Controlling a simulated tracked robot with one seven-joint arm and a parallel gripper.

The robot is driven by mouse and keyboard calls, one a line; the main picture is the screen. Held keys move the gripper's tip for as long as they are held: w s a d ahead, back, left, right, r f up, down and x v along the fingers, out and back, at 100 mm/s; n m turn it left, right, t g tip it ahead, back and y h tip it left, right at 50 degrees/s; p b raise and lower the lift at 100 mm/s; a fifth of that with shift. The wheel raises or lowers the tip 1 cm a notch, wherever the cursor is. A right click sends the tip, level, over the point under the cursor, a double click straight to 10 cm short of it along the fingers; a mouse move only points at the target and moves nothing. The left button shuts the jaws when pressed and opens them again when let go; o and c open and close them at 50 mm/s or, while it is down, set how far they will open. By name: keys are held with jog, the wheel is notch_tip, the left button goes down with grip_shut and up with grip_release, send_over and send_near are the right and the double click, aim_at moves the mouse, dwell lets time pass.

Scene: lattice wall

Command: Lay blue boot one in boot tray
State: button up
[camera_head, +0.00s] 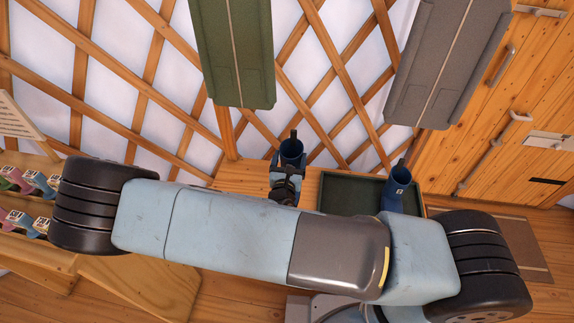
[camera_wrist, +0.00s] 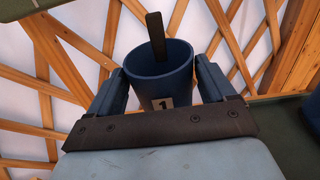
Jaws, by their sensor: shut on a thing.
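Blue boot one (camera_wrist: 178,62), with a white "1" label, stands upright between my gripper's fingers (camera_wrist: 162,85) in the wrist view. A dark tab rises from its open top. In the head view its top (camera_head: 291,147) shows just beyond my gripper (camera_head: 287,178), which is shut on it. My gripper hides its lower part. The dark green boot tray (camera_head: 345,181) lies to the right of the held boot. Another blue boot (camera_head: 397,190) with a white label stands at the tray's right end. The left part of the tray looks empty; my arm hides its near edge.
The tray is on a wooden surface (camera_head: 238,177) before the lattice wall. A green panel (camera_head: 236,55) and a grey panel (camera_head: 447,62) hang above. A rack with several coloured boots (camera_head: 30,180) stands at left, a wooden door at right.

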jog(key=w+d, duration=0.4)
jog(key=d, duration=0.4)
jog(key=w+d+y, duration=0.1)
jog(key=w+d, duration=0.4)
jog(key=d, duration=0.3)
jog(key=w+d+n, duration=0.1)
jog(key=w+d, duration=0.4)
jog(key=d, duration=0.4)
jog(key=shift+r+y, duration=0.25)
jog(key=shift+y, duration=0.15)
